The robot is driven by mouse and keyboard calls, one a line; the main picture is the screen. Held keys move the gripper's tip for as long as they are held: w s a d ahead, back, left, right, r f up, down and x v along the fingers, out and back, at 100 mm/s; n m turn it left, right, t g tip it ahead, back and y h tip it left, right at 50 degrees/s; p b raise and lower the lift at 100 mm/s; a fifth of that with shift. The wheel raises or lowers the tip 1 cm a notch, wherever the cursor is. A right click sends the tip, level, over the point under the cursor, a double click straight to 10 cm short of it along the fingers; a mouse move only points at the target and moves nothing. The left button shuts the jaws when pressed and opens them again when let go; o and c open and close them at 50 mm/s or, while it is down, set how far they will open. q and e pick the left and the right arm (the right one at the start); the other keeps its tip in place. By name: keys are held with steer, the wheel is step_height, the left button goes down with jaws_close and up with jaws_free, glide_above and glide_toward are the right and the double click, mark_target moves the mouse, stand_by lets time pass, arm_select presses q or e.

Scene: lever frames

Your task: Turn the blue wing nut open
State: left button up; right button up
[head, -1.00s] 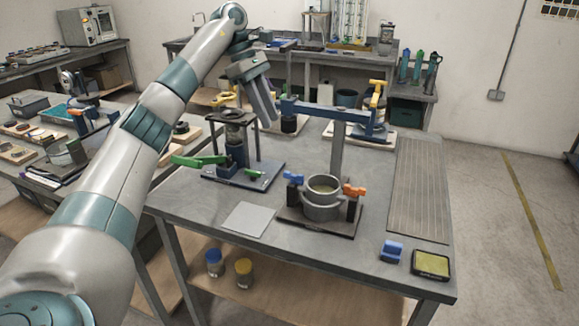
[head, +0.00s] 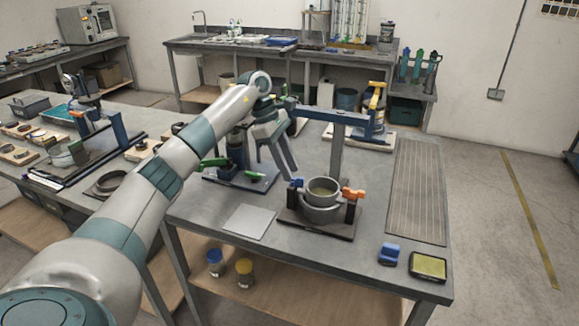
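The blue wing nut (head: 296,183) is a small piece on the left side of a round grey ring fixture (head: 322,201). An orange wing nut (head: 354,194) is on the fixture's right side. My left gripper (head: 281,175) points down just above and left of the blue wing nut. Its two fingers look spread, with nothing seen between them. The right fingertip overlaps the top of the blue wing nut in the picture; I cannot tell whether they touch. My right gripper is not in view.
A blue overhead arm on a grey post (head: 337,155) stands behind the fixture. A stand with green handles (head: 240,175) is behind my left arm. A grey plate (head: 249,221) lies in front. A blue block (head: 388,253) and a yellow-topped tray (head: 428,267) are at front right.

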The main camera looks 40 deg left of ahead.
arm_select(q)
steer(key=shift+d+f, duration=0.2)
steer(key=shift+f, duration=0.3)
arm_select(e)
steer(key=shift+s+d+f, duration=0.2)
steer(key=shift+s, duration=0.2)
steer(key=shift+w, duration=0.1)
arm_select(q)
jaws_close()
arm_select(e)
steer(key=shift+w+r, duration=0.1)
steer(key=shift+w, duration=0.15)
